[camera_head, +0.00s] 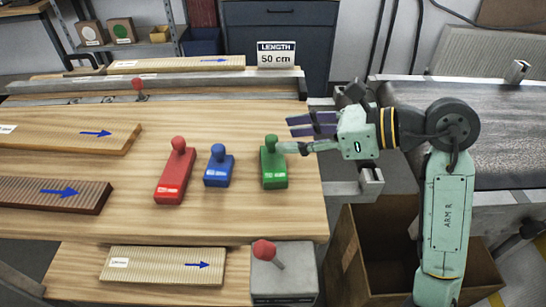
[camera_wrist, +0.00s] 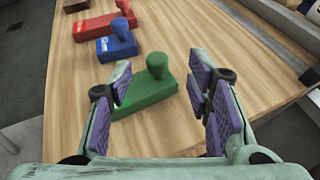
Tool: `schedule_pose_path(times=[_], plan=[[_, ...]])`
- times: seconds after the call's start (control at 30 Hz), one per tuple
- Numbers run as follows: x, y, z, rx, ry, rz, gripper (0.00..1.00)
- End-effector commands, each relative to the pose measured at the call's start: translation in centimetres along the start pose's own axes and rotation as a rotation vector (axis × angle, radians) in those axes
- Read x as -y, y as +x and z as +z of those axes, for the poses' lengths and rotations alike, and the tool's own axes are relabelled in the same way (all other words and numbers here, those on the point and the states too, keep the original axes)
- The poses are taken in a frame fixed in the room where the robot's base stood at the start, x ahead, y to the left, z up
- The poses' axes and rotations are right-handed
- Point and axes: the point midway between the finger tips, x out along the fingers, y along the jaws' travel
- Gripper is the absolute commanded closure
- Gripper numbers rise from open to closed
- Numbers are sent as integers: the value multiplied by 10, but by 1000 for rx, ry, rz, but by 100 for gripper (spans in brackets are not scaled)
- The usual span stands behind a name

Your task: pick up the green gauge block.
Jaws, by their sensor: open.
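The green gauge block (camera_head: 273,168) stands upright with its knob on top, near the right end of the wooden table. In the wrist view the green block (camera_wrist: 148,88) lies between and just beyond my open fingers. My gripper (camera_head: 300,137) is at the block's right side, its fingers pointing left, with one finger overlapping the knob in the head view. Whether it touches the block I cannot tell. The purple-padded fingers (camera_wrist: 165,103) are spread and hold nothing.
A blue block (camera_head: 218,168) and a longer red block (camera_head: 174,174) stand left of the green one. Striped and plain boards with blue arrows (camera_head: 62,193) lie around. A grey box with a red knob (camera_head: 283,275) is in front. A cardboard box (camera_head: 378,250) stands below right.

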Motion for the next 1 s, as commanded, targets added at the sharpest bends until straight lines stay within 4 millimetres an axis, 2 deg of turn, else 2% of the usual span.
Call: schedule_pose_path(times=[0.4,0.67,1.0], plan=[[-3,49,-1,1,0,3,54],[-3,52,-3,0,0,0,54],[-3,52,-3,0,0,0,77]])
